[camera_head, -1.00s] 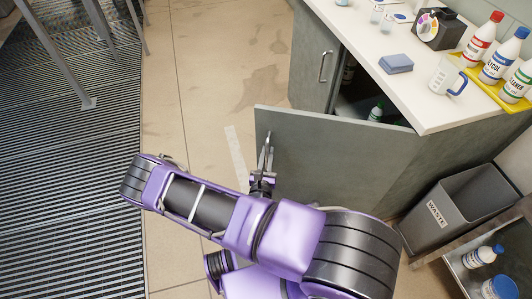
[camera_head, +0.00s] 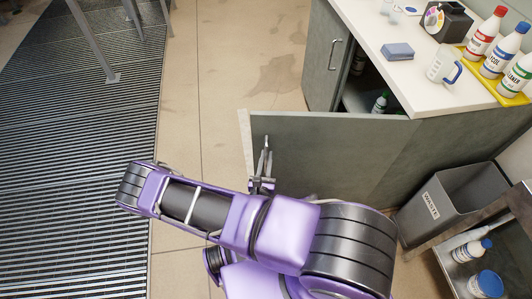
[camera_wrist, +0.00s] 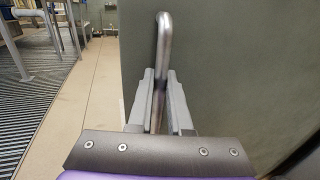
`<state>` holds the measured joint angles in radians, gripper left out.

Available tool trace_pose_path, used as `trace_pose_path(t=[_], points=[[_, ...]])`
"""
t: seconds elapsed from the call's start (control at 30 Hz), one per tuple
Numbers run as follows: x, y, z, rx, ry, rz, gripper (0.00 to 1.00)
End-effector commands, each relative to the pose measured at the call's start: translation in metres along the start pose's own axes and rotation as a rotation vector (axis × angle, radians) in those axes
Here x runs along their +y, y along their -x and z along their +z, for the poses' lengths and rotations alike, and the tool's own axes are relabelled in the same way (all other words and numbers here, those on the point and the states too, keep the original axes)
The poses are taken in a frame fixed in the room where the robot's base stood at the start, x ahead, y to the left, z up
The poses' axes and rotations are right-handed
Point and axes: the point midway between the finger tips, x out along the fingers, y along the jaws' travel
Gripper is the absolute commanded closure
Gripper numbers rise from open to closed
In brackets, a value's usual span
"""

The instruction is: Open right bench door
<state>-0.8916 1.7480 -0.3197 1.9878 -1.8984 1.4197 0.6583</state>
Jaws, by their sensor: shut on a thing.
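The right bench door (camera_head: 330,153) is a grey-green panel that stands swung open from the bench, toward my arm. Its metal bar handle (camera_wrist: 162,60) stands upright on the door face in the wrist view. My gripper (camera_head: 263,170) is at the door's free end, and its two fingers (camera_wrist: 158,98) are closed around the lower part of the handle. In the head view the handle partly shows above the fingers. Behind the door, the cabinet interior (camera_head: 366,92) shows with a green-capped bottle (camera_head: 380,103) inside. My arm hides the door's lower edge.
The white benchtop (camera_head: 425,88) holds a blue block (camera_head: 397,51), a measuring jug (camera_head: 442,66) and several bottles. A waste bin (camera_head: 445,207) and a low cart (camera_head: 442,259) stand at right. The floor left of the door (camera_head: 215,105) is clear.

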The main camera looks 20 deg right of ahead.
Motion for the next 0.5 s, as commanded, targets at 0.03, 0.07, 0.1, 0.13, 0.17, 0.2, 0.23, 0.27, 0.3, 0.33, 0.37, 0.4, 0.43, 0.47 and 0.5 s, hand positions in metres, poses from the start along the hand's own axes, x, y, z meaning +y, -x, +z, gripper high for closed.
trace_pose_path(t=[0.03, 0.07, 0.1, 0.13, 0.17, 0.2, 0.23, 0.27, 0.3, 0.33, 0.37, 0.4, 0.43, 0.47, 0.5], points=[[-0.002, 0.005, 0.001, 0.001, 0.001, -0.003, 1.00], [-0.003, 0.009, 0.001, 0.001, 0.001, -0.002, 1.00], [-0.004, 0.013, 0.001, 0.001, 0.001, -0.003, 1.00], [-0.005, 0.016, 0.001, 0.001, 0.002, -0.003, 1.00], [-0.006, 0.019, 0.001, 0.001, 0.002, -0.003, 1.00], [-0.008, 0.022, 0.000, 0.001, 0.002, -0.004, 1.00], [-0.009, 0.025, 0.000, 0.001, 0.002, -0.004, 1.00], [-0.009, 0.028, 0.000, 0.001, 0.002, -0.005, 1.00], [-0.010, 0.030, 0.000, 0.001, 0.002, -0.005, 1.00], [-0.011, 0.032, 0.000, 0.001, 0.002, -0.005, 1.00], [-0.011, 0.034, 0.000, 0.002, 0.002, -0.005, 1.00], [-0.012, 0.036, 0.000, 0.001, 0.002, -0.005, 1.00], [-0.012, 0.037, 0.000, 0.001, 0.002, -0.005, 1.00], [-0.013, 0.038, 0.000, 0.001, 0.002, -0.005, 1.00], [-0.013, 0.039, 0.000, 0.001, 0.002, -0.005, 1.00]])
